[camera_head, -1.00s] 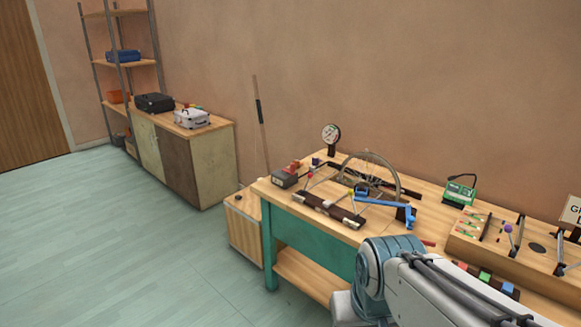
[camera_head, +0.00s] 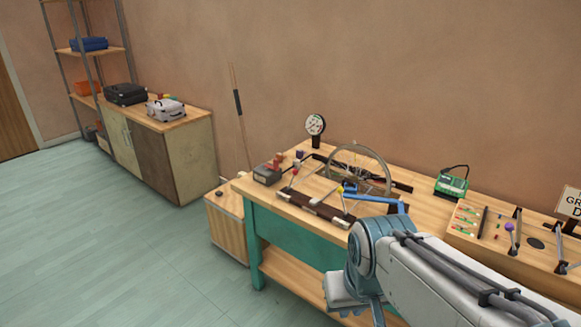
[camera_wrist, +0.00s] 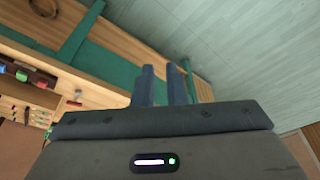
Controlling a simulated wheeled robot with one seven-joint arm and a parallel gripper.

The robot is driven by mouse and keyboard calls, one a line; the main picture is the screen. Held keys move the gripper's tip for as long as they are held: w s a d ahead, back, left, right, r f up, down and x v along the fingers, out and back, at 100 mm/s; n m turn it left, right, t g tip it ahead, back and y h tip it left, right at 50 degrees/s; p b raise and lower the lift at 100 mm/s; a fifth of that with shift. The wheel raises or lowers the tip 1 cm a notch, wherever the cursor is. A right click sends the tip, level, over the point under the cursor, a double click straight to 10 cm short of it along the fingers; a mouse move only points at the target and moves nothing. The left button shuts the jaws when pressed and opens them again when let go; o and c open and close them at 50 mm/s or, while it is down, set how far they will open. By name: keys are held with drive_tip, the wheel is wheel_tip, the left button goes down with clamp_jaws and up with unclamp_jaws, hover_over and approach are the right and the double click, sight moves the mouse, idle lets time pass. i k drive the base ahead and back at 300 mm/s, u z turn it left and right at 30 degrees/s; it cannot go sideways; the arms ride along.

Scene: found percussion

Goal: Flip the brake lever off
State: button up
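A spoked wheel (camera_head: 386,165) stands on a wooden workbench (camera_head: 425,198) in the head view. A purple-knobbed lever (camera_head: 510,231) stands on a wooden panel to the right. I cannot tell which of these is the brake lever. My gripper (camera_wrist: 160,76) shows in the wrist view with its two dark fingers apart and nothing between them. It is away from the levers, with the bench's green frame and the floor beyond it.
A dial gauge (camera_head: 315,125) and a small green device (camera_head: 452,184) stand on the bench. A wooden box (camera_head: 226,228) stands at the bench's left end. A cabinet (camera_head: 190,161) and shelf are farther left. The floor (camera_head: 110,240) between is clear.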

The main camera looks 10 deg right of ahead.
sight(295, 172)
drive_tip(key=u, duration=0.45)
drive_tip(key=i, duration=1.1)
drive_tip(key=z, duration=0.2)
